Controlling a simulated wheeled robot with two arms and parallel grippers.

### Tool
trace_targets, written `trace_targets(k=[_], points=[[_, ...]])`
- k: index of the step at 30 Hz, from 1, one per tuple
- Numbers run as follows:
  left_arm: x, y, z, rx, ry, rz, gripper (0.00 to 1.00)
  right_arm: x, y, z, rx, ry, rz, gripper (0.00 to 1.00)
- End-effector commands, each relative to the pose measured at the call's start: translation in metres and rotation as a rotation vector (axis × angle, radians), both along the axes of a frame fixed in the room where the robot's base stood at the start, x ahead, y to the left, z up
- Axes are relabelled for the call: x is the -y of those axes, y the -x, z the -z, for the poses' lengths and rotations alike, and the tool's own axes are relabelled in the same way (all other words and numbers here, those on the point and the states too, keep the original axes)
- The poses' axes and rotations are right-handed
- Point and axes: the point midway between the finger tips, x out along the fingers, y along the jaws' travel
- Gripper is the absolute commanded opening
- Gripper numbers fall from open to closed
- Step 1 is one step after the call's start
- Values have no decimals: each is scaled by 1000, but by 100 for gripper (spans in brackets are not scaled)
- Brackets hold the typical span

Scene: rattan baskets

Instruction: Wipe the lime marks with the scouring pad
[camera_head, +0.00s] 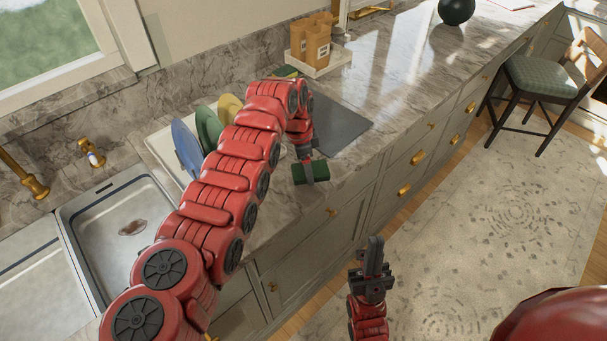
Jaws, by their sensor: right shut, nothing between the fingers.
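A dark green scouring pad (322,171) is at the front edge of the counter, below the wrist of my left arm. My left gripper (308,170) points down with a grey finger across the pad's near face and appears shut on it; the far finger is hidden. Whether the pad touches the counter is hard to tell. A brownish mark (132,228), which looks like the lime marks, lies on the floor of the steel sink (120,194) at left. My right gripper (374,250) is shut and empty, in front of the cabinets over the rug.
Blue, green and yellow plates (186,147) stand in a white rack behind my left arm. A dark grey board (341,128) lies on the counter beside the pad. Tan containers (318,48) stand on a tray farther back. Brass taps (90,151) rise behind the sink.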

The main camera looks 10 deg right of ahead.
Motion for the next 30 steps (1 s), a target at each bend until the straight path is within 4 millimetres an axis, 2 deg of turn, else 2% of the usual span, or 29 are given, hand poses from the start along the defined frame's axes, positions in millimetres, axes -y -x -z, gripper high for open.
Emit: trace_targets(k=[10,30], points=[[9,2,-25,2,2,0,0,0,0,4,0,0,0,0],[7,1,-23,-1,0,-3,0,0,0,4,0,0,0,0]])
